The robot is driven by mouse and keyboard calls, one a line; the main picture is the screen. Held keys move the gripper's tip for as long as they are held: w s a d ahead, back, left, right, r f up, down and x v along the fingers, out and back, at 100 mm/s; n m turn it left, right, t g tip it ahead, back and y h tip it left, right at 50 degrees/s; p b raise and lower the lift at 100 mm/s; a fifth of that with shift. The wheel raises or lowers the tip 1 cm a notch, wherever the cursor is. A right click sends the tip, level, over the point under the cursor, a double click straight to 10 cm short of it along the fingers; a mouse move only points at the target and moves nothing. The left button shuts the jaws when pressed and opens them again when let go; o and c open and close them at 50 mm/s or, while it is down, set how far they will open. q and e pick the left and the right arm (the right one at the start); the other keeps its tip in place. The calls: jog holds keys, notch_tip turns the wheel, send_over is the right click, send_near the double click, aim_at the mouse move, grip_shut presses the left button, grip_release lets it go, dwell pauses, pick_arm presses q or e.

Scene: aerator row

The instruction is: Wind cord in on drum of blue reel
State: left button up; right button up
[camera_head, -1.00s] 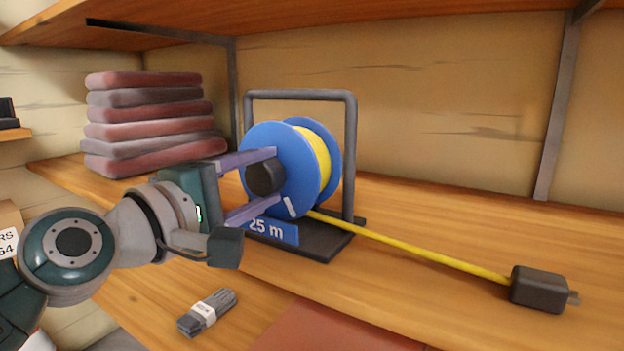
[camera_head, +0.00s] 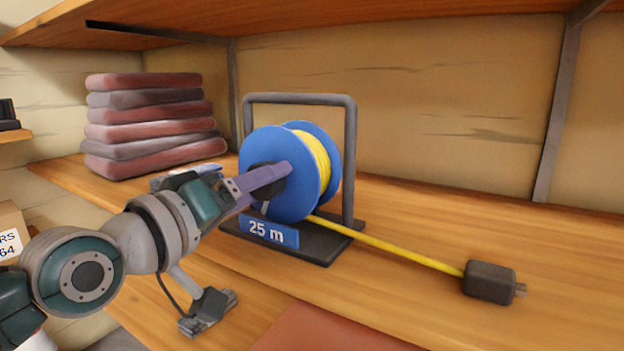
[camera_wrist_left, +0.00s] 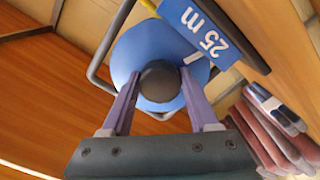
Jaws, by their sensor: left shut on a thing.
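The blue reel (camera_head: 262,147) stands in a dark frame on the wooden shelf, with yellow cord (camera_head: 316,160) wound on its drum. The cord runs out to the right along the shelf to a dark block (camera_head: 490,283) at its end. My left gripper (camera_head: 272,178) is at the near face of the reel, its purple fingers shut on the dark round hub knob. In the left wrist view the knob (camera_wrist_left: 160,82) sits between the two fingers, in front of the blue disc (camera_wrist_left: 150,45). The fingers partly hide the knob in the head view. My right gripper is not in view.
A "25 m" label (camera_head: 270,231) is on the reel's base. A stack of folded red and grey cloths (camera_head: 150,125) stands at the back left. The shelf right of the cord is clear.

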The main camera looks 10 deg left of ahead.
pick_arm(q)
jog(key=shift+m, duration=0.9)
jog(key=o, duration=1.4)
jog(key=shift+s+a+p, duration=0.15)
jog(key=shift+s+p, duration=0.2)
jog(key=shift+p+v, duration=1.35)
jog(key=shift+v, duration=3.25)
